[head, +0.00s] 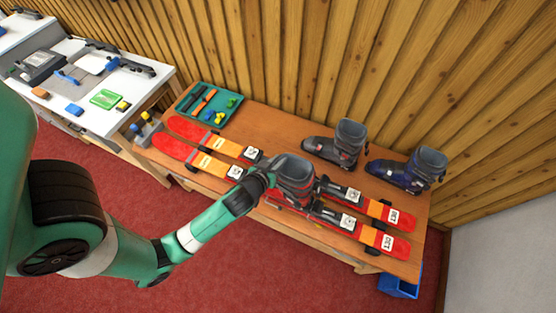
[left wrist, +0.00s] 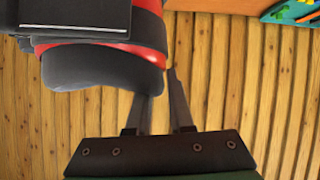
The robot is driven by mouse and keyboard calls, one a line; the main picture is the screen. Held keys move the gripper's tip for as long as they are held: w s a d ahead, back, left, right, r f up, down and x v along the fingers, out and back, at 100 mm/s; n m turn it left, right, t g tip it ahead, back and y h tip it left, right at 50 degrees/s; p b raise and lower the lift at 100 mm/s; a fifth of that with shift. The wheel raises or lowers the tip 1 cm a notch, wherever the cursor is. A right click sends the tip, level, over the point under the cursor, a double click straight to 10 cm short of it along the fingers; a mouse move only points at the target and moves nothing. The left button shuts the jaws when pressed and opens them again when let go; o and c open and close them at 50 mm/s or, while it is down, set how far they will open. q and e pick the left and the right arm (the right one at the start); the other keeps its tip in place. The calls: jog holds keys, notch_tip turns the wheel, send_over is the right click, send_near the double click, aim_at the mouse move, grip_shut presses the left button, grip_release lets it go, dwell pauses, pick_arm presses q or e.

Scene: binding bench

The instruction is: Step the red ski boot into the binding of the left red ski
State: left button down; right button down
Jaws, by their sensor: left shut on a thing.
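Two red skis lie side by side on the wooden bench, a far ski (head: 381,211) and a near ski (head: 370,237), with black bindings and tips to the left. A red ski boot with a grey cuff (head: 295,176) is upright over the middle of the skis, covering part of them. Its sole is mostly hidden, so I cannot tell whether it touches a binding. My left gripper (head: 270,178) is shut on the boot from its left side. The left wrist view shows the boot's grey and red shell (left wrist: 100,68) at the fingers (left wrist: 162,88). My right gripper is not in view.
A dark grey boot (head: 346,142) and a blue boot (head: 410,170) stand behind the skis on the bench (head: 265,118). A teal tray (head: 188,105) with small items is at the bench's far left. A blue bin (head: 401,284) is below the right end.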

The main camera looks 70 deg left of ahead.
pick_arm(q)
jog(key=shift+f+b, duration=0.8)
jog(key=shift+f, duration=0.1)
jog(key=c, duration=0.8)
grip_release()
jog(key=shift+c, duration=0.2)
jog(key=o, duration=0.3)
jog(key=shift+f, duration=0.15)
jog(key=o, duration=0.3)
jog(key=shift+r, duration=0.2)
notch_tip(320, 180, up, 10)
jog(key=p, duration=0.9)
